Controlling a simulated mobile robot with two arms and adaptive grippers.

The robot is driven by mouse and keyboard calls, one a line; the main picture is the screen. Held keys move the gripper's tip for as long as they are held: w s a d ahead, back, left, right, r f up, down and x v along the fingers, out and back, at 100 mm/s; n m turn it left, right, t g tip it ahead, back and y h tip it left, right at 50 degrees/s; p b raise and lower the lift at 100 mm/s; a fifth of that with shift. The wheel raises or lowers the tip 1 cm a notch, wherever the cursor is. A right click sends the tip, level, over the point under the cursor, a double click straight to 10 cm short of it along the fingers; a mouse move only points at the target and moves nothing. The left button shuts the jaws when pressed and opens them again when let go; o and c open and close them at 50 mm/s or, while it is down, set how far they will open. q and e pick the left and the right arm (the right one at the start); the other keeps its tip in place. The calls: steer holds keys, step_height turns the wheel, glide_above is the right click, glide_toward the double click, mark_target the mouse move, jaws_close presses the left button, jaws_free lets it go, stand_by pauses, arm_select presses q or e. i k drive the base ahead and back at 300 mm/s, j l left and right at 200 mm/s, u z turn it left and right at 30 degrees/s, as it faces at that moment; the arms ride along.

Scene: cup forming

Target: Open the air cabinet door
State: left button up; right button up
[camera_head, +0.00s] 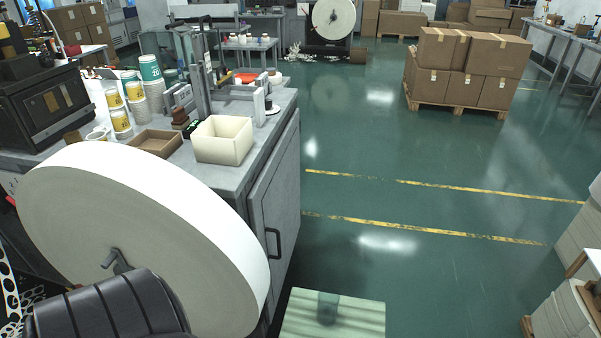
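The grey cabinet door (274,195) is on the side of the machine cabinet, facing the open floor. It looks closed, flush with the cabinet's side. A black bar handle (273,243) sits on the door at about mid-height, near its near edge. The lower near part of the cabinet is hidden behind a large white paper roll (140,240). Neither of my grippers is in view, and nothing is seen touching the handle.
A cream bin (223,140), a brown tray (155,143) and stacked paper cups (150,72) stand on the cabinet top (225,177). A pale slatted platform (334,316) lies below the door. Green floor right is open; boxes (497,55) stand farther back.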

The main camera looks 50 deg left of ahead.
mark_target(273, 200)
steer(key=l+u, duration=0.1)
steer(key=u, duration=1.55)
steer(key=i+l, duration=0.05)
steer(key=l, duration=0.05)
